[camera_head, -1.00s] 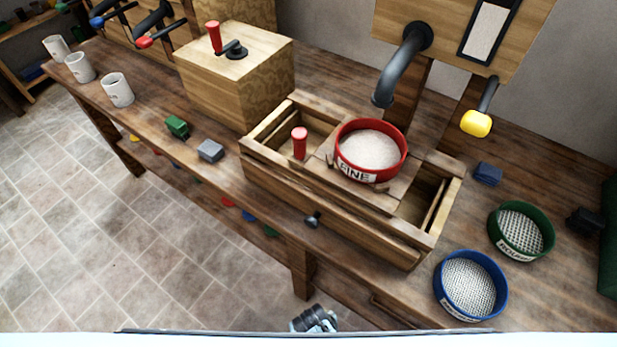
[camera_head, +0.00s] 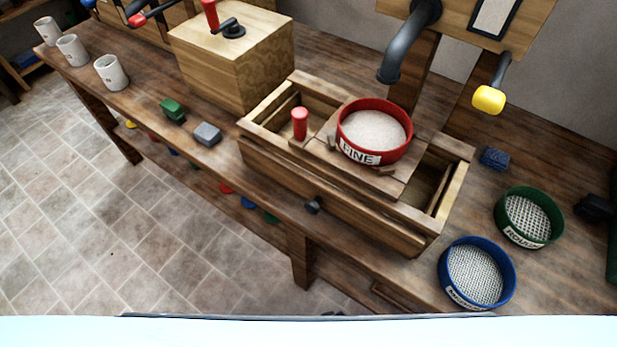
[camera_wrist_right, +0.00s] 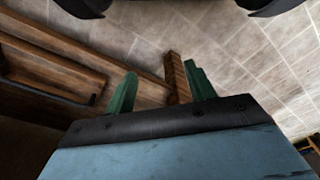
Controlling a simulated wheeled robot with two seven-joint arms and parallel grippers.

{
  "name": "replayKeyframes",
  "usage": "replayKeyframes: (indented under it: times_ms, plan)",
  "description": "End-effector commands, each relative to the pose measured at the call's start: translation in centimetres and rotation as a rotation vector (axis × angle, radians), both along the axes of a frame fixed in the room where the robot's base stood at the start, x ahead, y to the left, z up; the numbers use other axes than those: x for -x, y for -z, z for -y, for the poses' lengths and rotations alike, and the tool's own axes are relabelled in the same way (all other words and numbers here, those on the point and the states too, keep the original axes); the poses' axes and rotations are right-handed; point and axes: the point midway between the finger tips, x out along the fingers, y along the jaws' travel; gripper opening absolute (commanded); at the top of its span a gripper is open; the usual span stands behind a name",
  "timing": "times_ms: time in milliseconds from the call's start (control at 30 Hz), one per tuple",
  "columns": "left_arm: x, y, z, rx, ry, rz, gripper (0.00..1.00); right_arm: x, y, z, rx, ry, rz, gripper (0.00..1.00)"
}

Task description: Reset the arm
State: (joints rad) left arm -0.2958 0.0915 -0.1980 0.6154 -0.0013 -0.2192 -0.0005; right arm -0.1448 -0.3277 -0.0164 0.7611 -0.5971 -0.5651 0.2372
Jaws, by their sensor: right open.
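My right gripper (camera_wrist_right: 175,8) shows in the right wrist view as two dark fingers at the top edge, wide apart with nothing between them. It is away from the workbench, over the tiled floor and close to my own blue body. In the head view only a tiny dark bit of an arm shows at the bottom edge. My left gripper is in neither view. The wooden workbench (camera_head: 150,110) carries a wooden sifter box (camera_head: 330,205) with a red sieve (camera_head: 372,150) labelled FINE, filled with pale meal.
A blue sieve (camera_head: 475,275) and a green sieve (camera_head: 528,218) stand at the right. A wooden mill box (camera_head: 225,62), white mugs (camera_head: 110,73), a green block (camera_head: 173,110) and a grey block (camera_head: 207,134) are to the left. A grey spout (camera_head: 398,55) overhangs the sifter. Floor (camera_head: 70,230) is clear at left.

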Motion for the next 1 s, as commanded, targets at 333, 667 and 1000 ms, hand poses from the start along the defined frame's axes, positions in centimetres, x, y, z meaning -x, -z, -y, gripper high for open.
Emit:
replayKeyframes:
  times_ms: [333, 667, 1000]
  plan:
    - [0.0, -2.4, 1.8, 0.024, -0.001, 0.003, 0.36, 5.7, 0.5, 5.7, 0.013, -0.005, -0.042, 0.55]
    - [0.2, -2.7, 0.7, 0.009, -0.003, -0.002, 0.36, 6.6, 0.8, 7.4, 0.011, -0.006, -0.038, 0.55]
    - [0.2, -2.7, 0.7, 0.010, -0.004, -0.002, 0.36, 13.8, 2.8, 18.1, 0.011, -0.009, -0.039, 0.55]
